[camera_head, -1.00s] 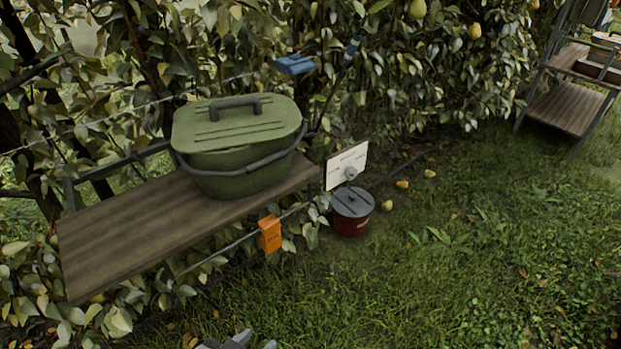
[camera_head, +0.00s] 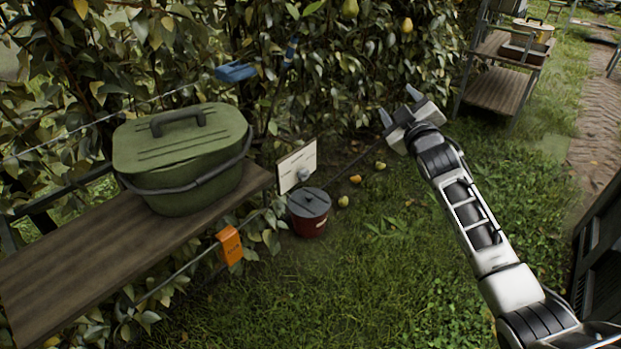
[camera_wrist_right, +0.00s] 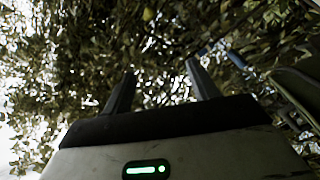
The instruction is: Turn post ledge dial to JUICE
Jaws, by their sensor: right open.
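The dial (camera_head: 303,174) is a small grey knob on a white panel (camera_head: 296,164) at the right end of the wooden ledge. The panel's lettering is too small to read, so I cannot tell the dial's setting. My right gripper (camera_head: 399,105) is raised to the right of the panel, apart from it, open and empty. In the right wrist view its two fingers (camera_wrist_right: 160,90) stand apart in front of blurred foliage, and the dial does not show there. My left gripper is not in view.
A green lidded basket (camera_head: 180,160) stands on the wooden ledge (camera_head: 75,255). A dark red lidded bucket (camera_head: 309,222) sits below the panel. An orange tag (camera_head: 230,245) hangs on a wire. Fallen pears (camera_head: 343,201) lie nearby. Open grass (camera_head: 370,290) is in front.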

